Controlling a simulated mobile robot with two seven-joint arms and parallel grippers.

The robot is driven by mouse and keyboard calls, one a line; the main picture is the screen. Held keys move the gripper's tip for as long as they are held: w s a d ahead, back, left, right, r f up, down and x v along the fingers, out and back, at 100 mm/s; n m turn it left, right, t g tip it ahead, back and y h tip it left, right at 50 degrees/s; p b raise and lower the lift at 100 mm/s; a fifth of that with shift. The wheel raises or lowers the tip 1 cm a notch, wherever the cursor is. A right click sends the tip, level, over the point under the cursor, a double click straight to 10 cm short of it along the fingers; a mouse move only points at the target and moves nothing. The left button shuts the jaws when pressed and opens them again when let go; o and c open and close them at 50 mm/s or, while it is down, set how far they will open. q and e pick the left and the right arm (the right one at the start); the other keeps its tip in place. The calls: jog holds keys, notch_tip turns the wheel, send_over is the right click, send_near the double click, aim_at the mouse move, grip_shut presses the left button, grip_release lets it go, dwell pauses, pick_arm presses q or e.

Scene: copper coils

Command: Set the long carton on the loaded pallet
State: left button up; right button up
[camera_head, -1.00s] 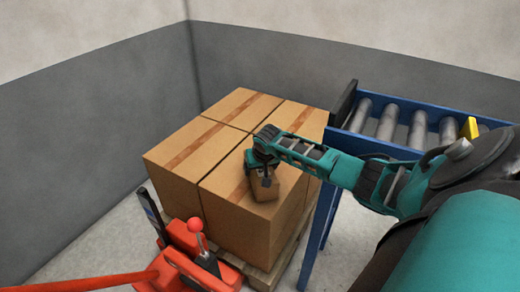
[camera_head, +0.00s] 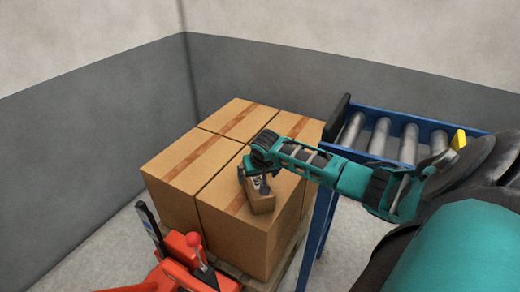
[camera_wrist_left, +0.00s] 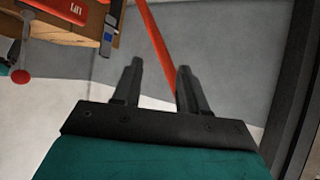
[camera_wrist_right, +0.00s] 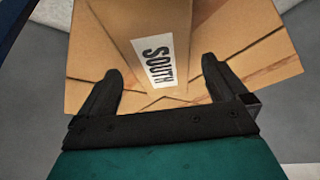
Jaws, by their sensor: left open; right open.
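The long carton (camera_head: 262,204) is a small brown box with a white label. It appears to rest on top of the boxes of the loaded pallet (camera_head: 240,279), near the front corner. My right gripper (camera_head: 254,186) is open at the carton, with a finger on either side. In the right wrist view the carton (camera_wrist_right: 160,25) shows its "SOUTH" label beyond and between the open fingers (camera_wrist_right: 163,85). Whether the fingers touch it cannot be told. My left gripper (camera_wrist_left: 157,75) is open and empty in the left wrist view, outside the head view.
Large taped boxes (camera_head: 185,160) form the pallet's load. A red pallet jack (camera_head: 188,255) stands at the front left, its lever up. A blue roller conveyor (camera_head: 380,135) stands to the right behind my right arm. Grey walls close off the back and left.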

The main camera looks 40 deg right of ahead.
jog(key=p+v, duration=0.2)
jog(key=v, duration=0.5)
jog(key=shift+s+a+r, duration=0.1)
jog(key=shift+r, duration=0.15)
